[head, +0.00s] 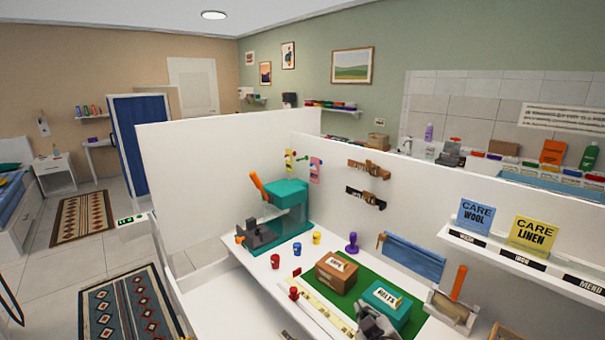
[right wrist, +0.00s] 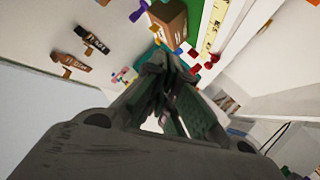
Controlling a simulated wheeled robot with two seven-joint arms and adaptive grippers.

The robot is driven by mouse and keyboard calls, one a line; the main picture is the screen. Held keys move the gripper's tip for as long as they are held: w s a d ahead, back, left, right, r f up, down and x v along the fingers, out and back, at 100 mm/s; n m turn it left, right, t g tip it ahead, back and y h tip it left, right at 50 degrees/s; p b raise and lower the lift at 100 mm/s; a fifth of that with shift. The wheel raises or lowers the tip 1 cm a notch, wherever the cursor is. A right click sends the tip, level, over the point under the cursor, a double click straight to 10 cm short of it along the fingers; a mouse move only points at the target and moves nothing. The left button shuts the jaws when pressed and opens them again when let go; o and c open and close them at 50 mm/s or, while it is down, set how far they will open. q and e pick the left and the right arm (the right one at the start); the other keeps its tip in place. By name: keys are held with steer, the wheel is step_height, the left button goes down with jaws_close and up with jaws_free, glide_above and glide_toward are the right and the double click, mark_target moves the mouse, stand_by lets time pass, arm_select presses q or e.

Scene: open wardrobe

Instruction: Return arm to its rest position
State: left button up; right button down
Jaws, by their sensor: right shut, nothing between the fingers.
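Most of the right arm is out of the head view. My left gripper is in neither view.
A brown box (head: 335,274) sits beside the teal box on a green mat (head: 353,306). A teal machine (head: 287,205) stands farther back on the white counter (head: 262,275). A shelf (head: 520,255) with care cards juts out at right. Open floor (head: 60,262) lies at left.

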steer(key=s+d+f+m+g, duration=0.3)
steer(key=s+f+g, duration=0.3)
steer(key=s, duration=0.4)
steer(key=s+d+f+m+g, duration=0.2)
steer(key=s+d+f+g, duration=0.2)
steer(key=s+f, duration=0.55)
steer(key=s+f+g, duration=0.1)
steer(key=s+f, duration=0.2)
steer(key=f, duration=3)
steer(key=s+d+f, duration=0.2)
steer(key=s+f, duration=0.7)
steer(key=s, duration=0.2)
steer(key=s+d+f+g, duration=0.1)
steer(key=s+d+f, duration=0.1)
steer(key=s+f, duration=0.8)
steer(key=shift+s+f+g, duration=0.15)
steer(key=shift+s+g, duration=0.15)
steer(key=shift+s, duration=0.55)
steer(key=shift+w+a, duration=0.1)
